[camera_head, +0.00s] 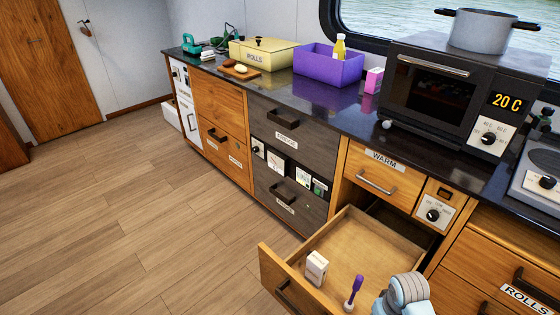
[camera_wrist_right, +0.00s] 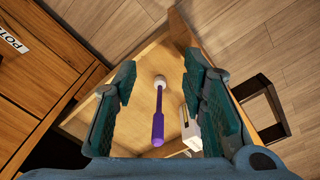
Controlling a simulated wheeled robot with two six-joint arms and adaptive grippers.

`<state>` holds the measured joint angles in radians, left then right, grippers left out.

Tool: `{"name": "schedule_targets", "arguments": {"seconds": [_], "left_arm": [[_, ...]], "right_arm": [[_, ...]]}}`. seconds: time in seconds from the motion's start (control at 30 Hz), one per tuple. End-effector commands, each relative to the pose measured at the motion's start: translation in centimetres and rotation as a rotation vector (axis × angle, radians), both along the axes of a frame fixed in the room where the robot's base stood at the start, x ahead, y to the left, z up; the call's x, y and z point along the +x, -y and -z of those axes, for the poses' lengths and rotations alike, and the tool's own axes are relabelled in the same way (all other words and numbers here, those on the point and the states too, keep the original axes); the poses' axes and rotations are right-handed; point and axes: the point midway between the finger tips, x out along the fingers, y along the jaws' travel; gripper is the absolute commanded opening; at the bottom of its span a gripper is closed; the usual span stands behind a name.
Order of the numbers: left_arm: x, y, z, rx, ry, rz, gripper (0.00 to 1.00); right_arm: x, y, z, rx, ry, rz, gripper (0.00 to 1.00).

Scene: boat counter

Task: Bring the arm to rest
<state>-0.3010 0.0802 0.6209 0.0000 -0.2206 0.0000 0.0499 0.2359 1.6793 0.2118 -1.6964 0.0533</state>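My right gripper (camera_wrist_right: 159,68) is open, with its two teal fingers well apart and nothing gripped. It is above the open wooden drawer (camera_head: 365,238), which also fills the middle of the right wrist view (camera_wrist_right: 132,110). A purple-handled utensil with a white end (camera_wrist_right: 158,115) lies below, in the gap between the fingers as seen from the wrist. In the head view the utensil (camera_head: 355,287) shows near the drawer front. Part of my right arm (camera_head: 402,295) shows at the bottom edge, but its fingers are hidden there. My left gripper is not in view.
A small white box (camera_head: 317,267) stands in the drawer beside the utensil. The drawer sticks out from the counter, with a dark handle (camera_wrist_right: 262,112) on its front. An oven (camera_head: 435,90) bearing a pot (camera_head: 480,32) and a purple bin (camera_head: 318,70) stand above. The floor is clear.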

Motion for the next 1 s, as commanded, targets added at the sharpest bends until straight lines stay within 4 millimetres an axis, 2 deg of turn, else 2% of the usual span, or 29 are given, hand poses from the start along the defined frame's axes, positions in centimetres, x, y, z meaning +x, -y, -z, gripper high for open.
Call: {"name": "schedule_targets", "arguments": {"seconds": [0.17,0.37,0.57,0.73,0.77,1.0], "left_arm": [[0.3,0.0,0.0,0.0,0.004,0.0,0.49],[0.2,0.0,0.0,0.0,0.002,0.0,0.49],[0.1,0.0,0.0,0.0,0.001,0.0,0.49],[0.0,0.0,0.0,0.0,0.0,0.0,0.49],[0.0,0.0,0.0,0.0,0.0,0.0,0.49],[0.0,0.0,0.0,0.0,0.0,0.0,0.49]], "right_arm": [[-1.7,-0.8,-0.2,-0.012,0.036,-0.028,0.38],[-5.1,-2.3,-1.3,-0.031,0.109,-0.071,0.38],[-9.3,-3.7,-4.2,-0.052,0.207,-0.105,0.38],[-12.2,-4.3,-7.5,-0.068,0.282,-0.114,0.38],[-12.3,-4.3,-7.3,-0.071,0.283,-0.113,0.38],[-11.2,-3.5,0.4,-0.07,0.241,-0.102,0.38]]}}
